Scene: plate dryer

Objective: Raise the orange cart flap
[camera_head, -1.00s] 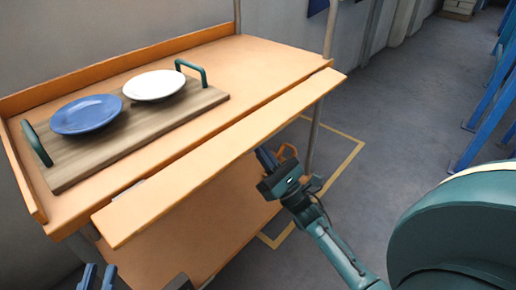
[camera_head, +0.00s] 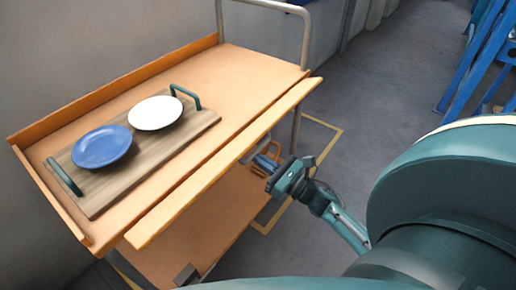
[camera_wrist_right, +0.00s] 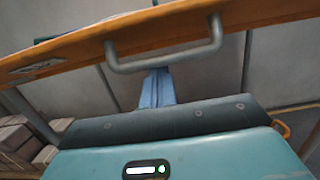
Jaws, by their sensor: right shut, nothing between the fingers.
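The orange flap (camera_head: 225,165) is a long narrow board along the front edge of the orange cart (camera_head: 225,75). A thin dark gap parts it from the cart top. In the right wrist view, an orange board (camera_wrist_right: 75,50) crosses the top, with a grey bar handle (camera_wrist_right: 165,60) on its underside. My right gripper (camera_head: 264,162) is under the flap towards its far end. Its blue fingers (camera_wrist_right: 158,88) are shut and empty, with their tips close under the handle; I cannot tell whether they touch it. My left gripper does not show clearly.
On the cart top, a wooden tray (camera_head: 160,152) with green handles carries a blue plate (camera_head: 101,146) and a white plate (camera_head: 155,112). A lower orange shelf (camera_head: 190,235) is below. Blue frames (camera_head: 480,60) stand at the right. Grey floor (camera_head: 375,105) is open beside the cart.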

